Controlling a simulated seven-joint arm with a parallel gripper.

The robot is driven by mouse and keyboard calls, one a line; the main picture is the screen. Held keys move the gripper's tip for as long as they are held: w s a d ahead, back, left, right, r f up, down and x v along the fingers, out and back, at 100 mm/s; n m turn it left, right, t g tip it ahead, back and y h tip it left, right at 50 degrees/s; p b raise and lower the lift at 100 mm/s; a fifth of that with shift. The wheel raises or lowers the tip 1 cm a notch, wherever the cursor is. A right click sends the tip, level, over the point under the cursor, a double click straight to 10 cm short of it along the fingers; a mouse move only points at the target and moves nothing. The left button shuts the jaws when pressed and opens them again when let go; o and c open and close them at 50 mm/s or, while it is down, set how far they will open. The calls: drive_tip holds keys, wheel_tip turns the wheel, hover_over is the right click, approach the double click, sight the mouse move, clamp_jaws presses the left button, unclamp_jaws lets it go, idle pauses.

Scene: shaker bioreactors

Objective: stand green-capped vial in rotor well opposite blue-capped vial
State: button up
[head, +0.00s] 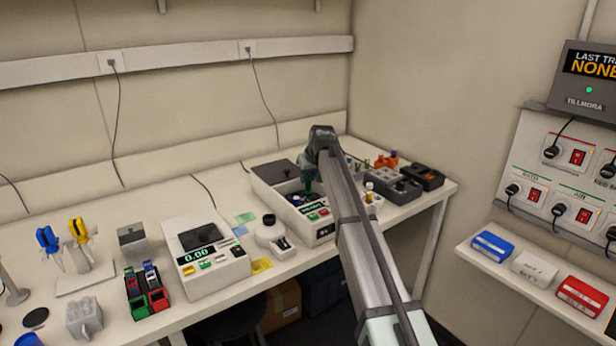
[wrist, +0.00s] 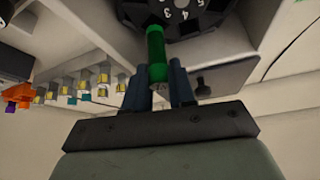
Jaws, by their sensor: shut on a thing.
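My gripper (wrist: 160,86) is shut on the green-capped vial (wrist: 157,50), which sticks out past the fingertips toward the numbered dark rotor (wrist: 190,14) in the wrist view. In the head view my gripper (head: 308,172) is above the open centrifuge (head: 322,229), and the green vial (head: 309,187) hangs about upright below it. I cannot tell whether the vial's far end touches the rotor. A small blue spot (head: 296,200) inside the centrifuge may be the blue-capped vial. My arm and gripper hide part of the rotor, and its wells are not clear.
A rack of small vials (wrist: 82,84) and an orange item (wrist: 18,93) show at left in the wrist view. Dark grey blocks (head: 402,190) stand right of the centrifuge. A scale (head: 205,262) stands to its left.

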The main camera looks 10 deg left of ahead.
sight(310, 182)
drive_tip(key=shift+f, duration=2)
idle(1.4)
drive_tip(key=o, duration=0.9)
drive_tip(key=shift+w+d, duration=0.1)
drive_tip(key=shift+d, duration=0.05)
drive_tip(key=shift+w+r, duration=0.1)
drive_tip(key=shift+r, duration=3.4)
drive_tip(key=shift+s, duration=0.2)
